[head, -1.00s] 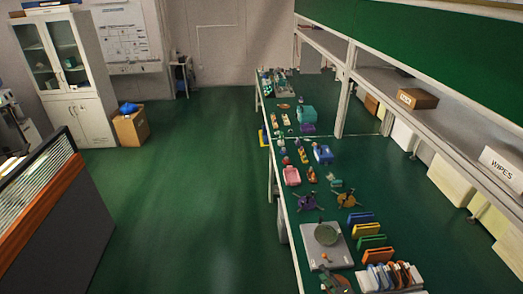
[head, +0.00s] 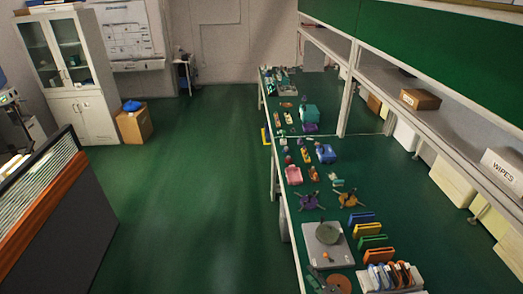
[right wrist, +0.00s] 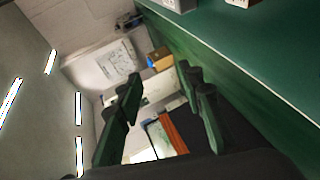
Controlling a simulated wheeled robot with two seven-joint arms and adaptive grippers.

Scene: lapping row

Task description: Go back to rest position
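My right gripper (right wrist: 160,84) is open in the right wrist view. Its two dark green fingers are well apart with nothing between them. My left gripper is not in either view.
A shelf with a WIPES box (head: 501,168) overhangs the right. The green floor (head: 190,180) at left is clear.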

